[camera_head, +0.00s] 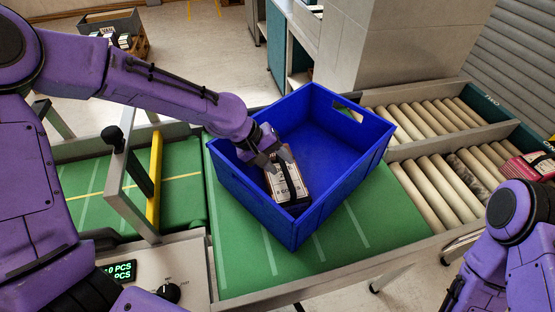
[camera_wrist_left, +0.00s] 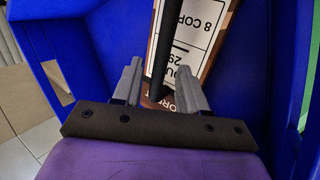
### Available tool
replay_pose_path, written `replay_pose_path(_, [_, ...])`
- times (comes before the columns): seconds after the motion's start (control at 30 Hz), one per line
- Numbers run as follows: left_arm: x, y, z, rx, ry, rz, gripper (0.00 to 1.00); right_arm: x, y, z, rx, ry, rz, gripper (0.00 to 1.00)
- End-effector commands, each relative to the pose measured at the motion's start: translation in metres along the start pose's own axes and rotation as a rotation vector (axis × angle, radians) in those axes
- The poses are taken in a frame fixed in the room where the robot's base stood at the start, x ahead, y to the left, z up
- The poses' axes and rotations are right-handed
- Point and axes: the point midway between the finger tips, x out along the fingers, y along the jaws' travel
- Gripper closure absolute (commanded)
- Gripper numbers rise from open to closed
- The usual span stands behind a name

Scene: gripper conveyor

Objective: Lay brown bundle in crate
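The brown bundle (camera_head: 290,184) has a white printed label and a dark strap. It is inside the blue crate (camera_head: 300,228), near the front left wall; I cannot tell if it lies fully flat. My left gripper (camera_head: 273,162) reaches into the crate at the bundle's far left end. In the left wrist view, the fingers of the left gripper (camera_wrist_left: 160,88) are apart. The bundle (camera_wrist_left: 200,45) shows between and behind them, and its label extends past the right finger. My right arm shows at the lower right, but its gripper is out of view.
The crate stands on a green belt (camera_head: 235,265). A roller conveyor (camera_head: 425,190) runs to the right, with a red bundle (camera_head: 528,166) at its far end. A grey frame with a yellow bar (camera_head: 155,180) stands left of the crate. A counter display (camera_head: 120,270) is at the lower left.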

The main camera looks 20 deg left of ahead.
Motion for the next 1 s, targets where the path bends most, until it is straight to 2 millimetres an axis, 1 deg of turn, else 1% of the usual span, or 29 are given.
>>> replay_pose_path(0.2, [-0.001,0.001,0.0,0.001,0.0,0.0,0.58,0.0,0.0,0.0,0.0,0.0,0.0,0.58])
replay_pose_path(0.27, [-0.004,0.001,0.0,0.001,0.001,0.0,0.58,-0.001,0.0,0.0,0.0,0.0,0.0,0.58])
replay_pose_path(0.37, [-0.021,0.002,-0.001,0.001,0.004,0.003,0.58,-0.002,0.0,-0.001,0.0,0.0,0.0,0.58])
replay_pose_path(0.6, [-0.083,0.003,-0.001,0.003,0.005,0.004,0.58,-0.006,0.001,-0.002,0.0,0.0,0.0,0.58])
replay_pose_path(0.67, [-0.096,0.002,0.0,0.001,0.002,0.003,0.58,-0.006,0.001,-0.003,0.0,0.0,0.0,0.58])
replay_pose_path(0.7, [-0.105,0.004,0.0,0.0,0.002,0.003,0.58,-0.012,0.001,-0.005,0.0,0.0,0.0,0.58])
replay_pose_path(0.83, [-0.119,0.002,0.0,0.0,0.0,0.002,0.58,-0.016,0.002,-0.006,0.0,0.0,0.0,0.58])
replay_pose_path(1.0, [-0.122,0.001,0.0,0.001,-0.002,0.001,0.58,-0.015,0.001,-0.006,0.0,0.0,0.0,0.58])
